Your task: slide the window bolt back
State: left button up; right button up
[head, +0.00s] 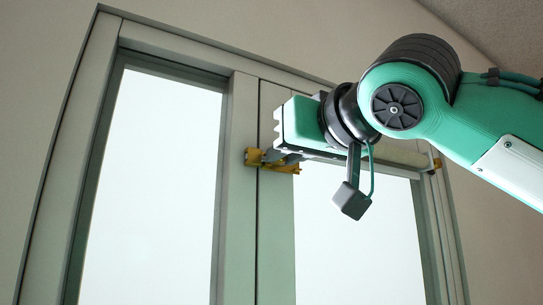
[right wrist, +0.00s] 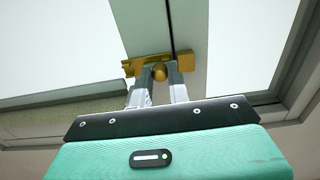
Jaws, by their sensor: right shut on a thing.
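The window bolt (head: 280,168) is a small brass-yellow fitting mounted high where the two window sashes meet. In the right wrist view its brass plate (right wrist: 143,64) lies on one side of the dark seam, and a brass keeper block (right wrist: 186,61) sits on the other. Brass shows across the seam, but the fingers partly hide it. My right gripper (head: 283,158) is at the bolt. In the right wrist view its two grey fingers (right wrist: 160,76) are shut on the round brass knob (right wrist: 159,72). My left gripper is out of both views.
The window frame (head: 150,33) surrounds two bright panes, the left one (head: 150,180) unobstructed. A pale horizontal roll (head: 400,157) runs across the top of the right pane, close beside my right gripper. Plain wall (head: 45,50) lies to the left.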

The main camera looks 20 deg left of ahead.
jog(key=shift+w+d, duration=0.1)
jog(key=shift+w, duration=0.05)
jog(key=shift+w+d, duration=0.8)
jog(key=shift+w, duration=0.25)
jog(key=o, duration=0.9)
jog(key=shift+w, duration=0.1)
jog(key=shift+d, duration=0.1)
jog(key=shift+b+v, duration=0.9)
jog(key=shift+v, duration=1.6)
